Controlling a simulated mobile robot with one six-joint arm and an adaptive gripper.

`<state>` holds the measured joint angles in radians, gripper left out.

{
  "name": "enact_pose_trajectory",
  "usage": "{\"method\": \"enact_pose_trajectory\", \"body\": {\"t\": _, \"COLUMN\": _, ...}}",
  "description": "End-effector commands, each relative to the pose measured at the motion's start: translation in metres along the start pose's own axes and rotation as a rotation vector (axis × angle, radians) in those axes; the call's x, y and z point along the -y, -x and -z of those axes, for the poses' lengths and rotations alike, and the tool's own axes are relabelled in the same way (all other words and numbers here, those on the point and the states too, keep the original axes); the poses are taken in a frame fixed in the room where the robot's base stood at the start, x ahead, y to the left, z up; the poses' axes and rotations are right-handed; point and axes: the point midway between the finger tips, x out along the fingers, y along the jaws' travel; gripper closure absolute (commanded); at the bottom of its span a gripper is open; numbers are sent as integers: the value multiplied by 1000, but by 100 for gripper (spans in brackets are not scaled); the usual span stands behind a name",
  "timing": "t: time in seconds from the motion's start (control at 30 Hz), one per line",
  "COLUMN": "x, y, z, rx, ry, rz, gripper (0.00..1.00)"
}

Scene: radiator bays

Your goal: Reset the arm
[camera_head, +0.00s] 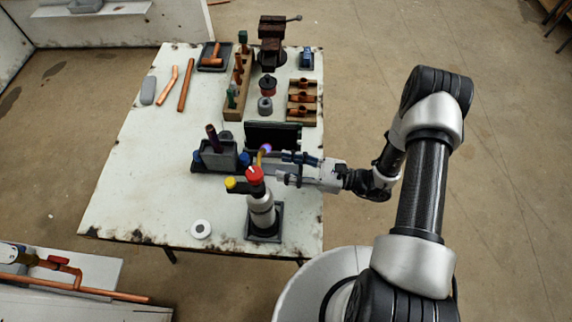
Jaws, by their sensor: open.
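My arm (423,185) comes in from the right and bends down over the right edge of the white workbench (125,205). My gripper (287,168) is open. Its fingers point left, just behind a bottle-like torch (261,206) with a red top (254,174). The torch stands upright in a dark square holder (265,234). A small bluish glow (266,148) shows by the torch's nozzle, close to the fingertips. I cannot tell whether the fingers touch the torch.
A dark vise (272,40) stands at the bench's back. A wooden rack (238,90), a fitting tray (302,102), copper pipes (186,85) and a grey caddy (219,158) occupy the bench. A white disc (201,229) lies front left. The bench's left front is mostly clear; floor (500,150) is open right.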

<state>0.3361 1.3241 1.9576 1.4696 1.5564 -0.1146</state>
Motion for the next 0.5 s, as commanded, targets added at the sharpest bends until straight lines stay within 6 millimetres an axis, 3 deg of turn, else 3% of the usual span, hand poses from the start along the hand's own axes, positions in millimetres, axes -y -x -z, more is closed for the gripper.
{"method": "enact_pose_trajectory", "body": {"t": 0.33, "x": 0, "y": 0, "z": -1, "rx": -1, "ry": 3, "rz": -3, "gripper": 56}}
{"method": "enact_pose_trajectory", "body": {"t": 0.5, "x": -3, "y": -3, "z": -26, "rx": -27, "ry": 64, "rz": -74, "gripper": 56}}
